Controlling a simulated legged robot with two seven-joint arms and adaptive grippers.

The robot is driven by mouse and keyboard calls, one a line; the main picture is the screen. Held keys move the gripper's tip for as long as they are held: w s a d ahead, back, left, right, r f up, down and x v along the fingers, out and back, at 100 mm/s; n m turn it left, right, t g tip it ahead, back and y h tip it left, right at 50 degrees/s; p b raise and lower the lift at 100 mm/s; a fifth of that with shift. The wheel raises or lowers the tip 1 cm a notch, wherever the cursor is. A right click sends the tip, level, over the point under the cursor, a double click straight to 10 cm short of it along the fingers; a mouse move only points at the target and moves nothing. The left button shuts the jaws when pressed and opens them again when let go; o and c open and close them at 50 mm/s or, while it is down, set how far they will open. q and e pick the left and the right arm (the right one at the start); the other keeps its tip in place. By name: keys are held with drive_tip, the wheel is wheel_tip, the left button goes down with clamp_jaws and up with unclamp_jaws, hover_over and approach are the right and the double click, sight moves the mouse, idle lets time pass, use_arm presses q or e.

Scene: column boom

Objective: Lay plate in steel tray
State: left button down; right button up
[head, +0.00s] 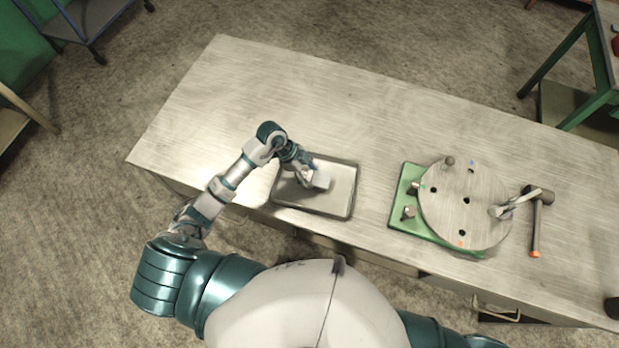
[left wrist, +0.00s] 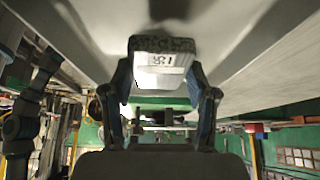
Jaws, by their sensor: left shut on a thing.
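The plate (head: 321,181) is a small light-grey block, held over the inside of the steel tray (head: 345,207). In the left wrist view the plate (left wrist: 163,60) shows a dark rough edge and a small marked label. My left gripper (head: 309,178) is shut on it, with a finger on each side. The tray is shallow and dark-rimmed, lying near the front edge of the table. I cannot tell whether the plate touches the tray floor. My right gripper is not in view.
Right of the tray, a round metal disc (head: 466,222) with holes sits on a green base (head: 403,204). A hammer (head: 537,225) with an orange handle end lies beside it. The steel table (head: 230,85) is clear behind and left of the tray.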

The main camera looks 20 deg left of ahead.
sight(306, 176)
use_arm(q)
wheel_tip(306, 176, down, 3)
drive_tip(key=shift+f, duration=0.15)
drive_tip(key=shift+c, duration=1.6)
unclamp_jaws()
drive_tip(key=shift+f, duration=0.1)
drive_tip(key=v, duration=1.2)
drive_tip(key=shift+d, duration=0.1)
